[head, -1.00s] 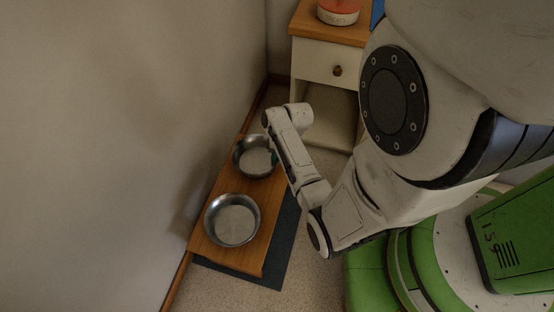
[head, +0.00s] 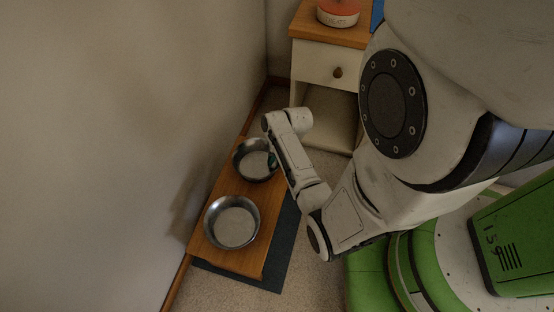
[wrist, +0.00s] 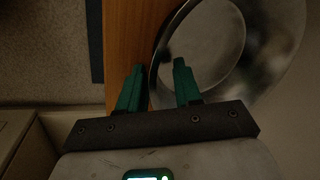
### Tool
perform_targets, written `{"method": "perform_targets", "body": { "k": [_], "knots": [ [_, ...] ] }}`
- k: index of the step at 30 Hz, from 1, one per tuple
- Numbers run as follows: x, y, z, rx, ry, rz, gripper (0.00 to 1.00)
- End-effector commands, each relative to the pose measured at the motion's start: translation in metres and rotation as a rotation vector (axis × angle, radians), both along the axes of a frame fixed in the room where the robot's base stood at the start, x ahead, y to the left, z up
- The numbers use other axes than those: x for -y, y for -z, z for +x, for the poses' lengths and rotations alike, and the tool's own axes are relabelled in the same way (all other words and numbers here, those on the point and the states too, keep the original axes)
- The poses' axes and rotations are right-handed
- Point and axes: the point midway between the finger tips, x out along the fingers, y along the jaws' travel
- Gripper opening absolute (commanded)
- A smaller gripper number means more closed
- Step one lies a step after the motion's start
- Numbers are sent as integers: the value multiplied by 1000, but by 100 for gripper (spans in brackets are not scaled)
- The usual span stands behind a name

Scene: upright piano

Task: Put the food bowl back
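Two similar shiny steel bowls rest on a low wooden stand (head: 223,185) along the wall: a near bowl (head: 232,222) and a far bowl (head: 246,160). I cannot tell which is the food bowl or what either holds. My gripper (head: 272,160) is at the right side of the far bowl, partly hidden by my arm. In the wrist view, its green fingers (wrist: 158,72) stand apart on either side of a bowl's rim (wrist: 153,80), one over the wood (wrist: 125,40) and one over the bowl's inside. Contact with the rim cannot be told.
A dark mat (head: 276,255) lies under the stand on the speckled carpet. A white cabinet with a drawer (head: 325,62) stands beyond, with a red-and-white container (head: 338,14) on top. The wall (head: 120,150) is close on the left. Carpet shows right of the mat.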

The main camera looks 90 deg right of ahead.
Motion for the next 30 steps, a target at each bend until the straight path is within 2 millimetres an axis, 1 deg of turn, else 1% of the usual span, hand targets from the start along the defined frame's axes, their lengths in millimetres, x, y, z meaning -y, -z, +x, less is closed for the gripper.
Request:
{"method": "perform_targets", "body": {
  "k": [5,12,15,18,21,26,28,30],
  "knots": [
    [1,-23,-5,1,2,-1,34],
    [3,-72,-18,1,0,-3,34],
    [4,-89,-23,1,1,-3,34],
    [5,-103,-27,0,0,-2,34],
    [5,-111,-30,0,0,-1,34],
    [5,-116,-32,0,-1,0,34],
    [3,-117,-30,-2,-11,-1,34],
    [-4,-117,-22,-7,-48,-5,34]
  ]
}}
